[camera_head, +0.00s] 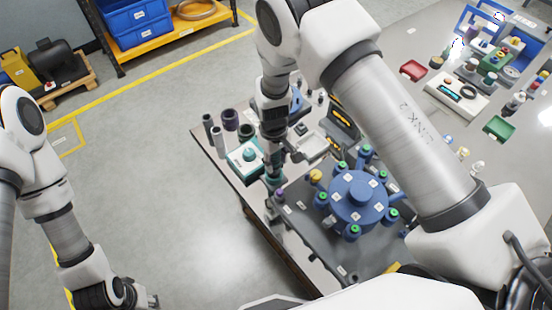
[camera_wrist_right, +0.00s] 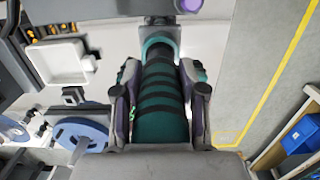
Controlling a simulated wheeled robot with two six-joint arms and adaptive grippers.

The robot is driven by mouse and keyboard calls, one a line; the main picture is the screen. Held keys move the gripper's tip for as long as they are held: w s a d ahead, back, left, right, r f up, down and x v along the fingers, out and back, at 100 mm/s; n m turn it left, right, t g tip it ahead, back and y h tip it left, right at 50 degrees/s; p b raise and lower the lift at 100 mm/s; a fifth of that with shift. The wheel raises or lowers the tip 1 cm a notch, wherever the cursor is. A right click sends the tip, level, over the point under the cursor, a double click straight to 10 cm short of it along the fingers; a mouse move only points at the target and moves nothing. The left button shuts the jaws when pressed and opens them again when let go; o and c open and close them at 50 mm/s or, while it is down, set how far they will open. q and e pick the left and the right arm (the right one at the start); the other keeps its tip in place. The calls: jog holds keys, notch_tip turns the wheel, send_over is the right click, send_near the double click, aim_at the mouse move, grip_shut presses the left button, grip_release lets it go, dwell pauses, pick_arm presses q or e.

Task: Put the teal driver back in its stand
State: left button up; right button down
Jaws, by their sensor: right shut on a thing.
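The teal driver (camera_wrist_right: 162,100), a thick teal cylinder with black bands, is between the fingers of my right gripper (camera_wrist_right: 158,82) in the right wrist view. The fingers press on it from both sides. In the head view my right gripper (camera_head: 275,158) points down over the table's left part, and mostly hides the driver. A grey collar lies beyond the driver's far end in the wrist view. I cannot clearly make out the driver's stand. My left gripper (camera_head: 142,300) is low at the left, away from the table, too small and cut off to read.
A blue hub with several green-capped arms (camera_head: 357,200) stands close to the right of my right gripper. A teal box (camera_head: 245,160) and dark upright tubes (camera_head: 230,120) stand to its left. The table's left edge is near; open floor lies beyond it.

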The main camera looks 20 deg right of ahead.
jog(key=shift+f, duration=0.6)
dwell(0.5)
jog(key=shift+f, duration=0.1)
jog(key=c, duration=0.6)
grip_release()
jog(key=shift+o, duration=0.2)
notch_tip(320, 180, up, 9)
jog(key=p, duration=0.7)
